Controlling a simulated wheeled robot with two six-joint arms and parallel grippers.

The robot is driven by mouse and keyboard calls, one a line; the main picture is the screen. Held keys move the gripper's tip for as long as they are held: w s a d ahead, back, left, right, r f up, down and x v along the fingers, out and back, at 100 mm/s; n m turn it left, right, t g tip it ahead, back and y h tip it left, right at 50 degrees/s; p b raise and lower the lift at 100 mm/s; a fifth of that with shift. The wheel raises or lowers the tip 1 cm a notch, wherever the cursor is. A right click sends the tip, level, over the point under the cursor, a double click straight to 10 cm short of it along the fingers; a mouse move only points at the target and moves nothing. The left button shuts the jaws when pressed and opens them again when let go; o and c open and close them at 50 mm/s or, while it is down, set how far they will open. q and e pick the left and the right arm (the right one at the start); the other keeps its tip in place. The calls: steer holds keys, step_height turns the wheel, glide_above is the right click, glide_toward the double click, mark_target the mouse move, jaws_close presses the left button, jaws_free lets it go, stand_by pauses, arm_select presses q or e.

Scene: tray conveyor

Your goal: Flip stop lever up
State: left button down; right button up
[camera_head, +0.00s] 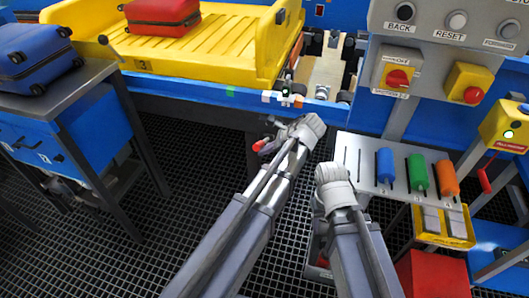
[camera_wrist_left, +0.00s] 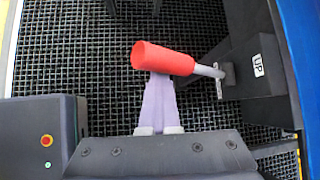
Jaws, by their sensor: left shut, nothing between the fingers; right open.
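The stop lever shows in the left wrist view as a red grip (camera_wrist_left: 163,59) on a grey rod that runs right to a dark bracket marked UP (camera_wrist_left: 259,65). In the head view its red end (camera_head: 259,146) sticks out to the left below the blue conveyor frame. My left gripper (camera_wrist_left: 158,84) has its pale fingers shut together with nothing between them. They reach up to the red grip, which covers their tips; I cannot tell whether they touch it. In the head view my left wrist hides most of this gripper. My right gripper is hidden behind my right wrist.
A yellow tray (camera_head: 190,62) with a red suitcase (camera_head: 161,14) stands above the lever. A panel with blue, green and orange handles (camera_head: 418,174) lies right of my wrists. A table (camera_head: 62,88) with a blue suitcase (camera_head: 35,56) is at left. Grated floor (camera_head: 185,165) is clear between.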

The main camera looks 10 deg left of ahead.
arm_select(q)
steer(key=shift+w+a+r+p, duration=0.15)
steer(key=shift+w+r+p, duration=0.45)
steer(key=shift+r, duration=0.1)
steer(key=shift+w+r, duration=0.1)
steer(key=s+d+f+b, duration=0.1)
steer(key=s+f+b, duration=0.2)
steer(key=f+b, duration=0.1)
steer(key=w+d+r+p, duration=0.4)
steer(key=d+r+p, duration=0.2)
steer(key=shift+d+r+p, duration=0.15)
steer(key=shift+d+p, duration=0.15)
stand_by(0.3)
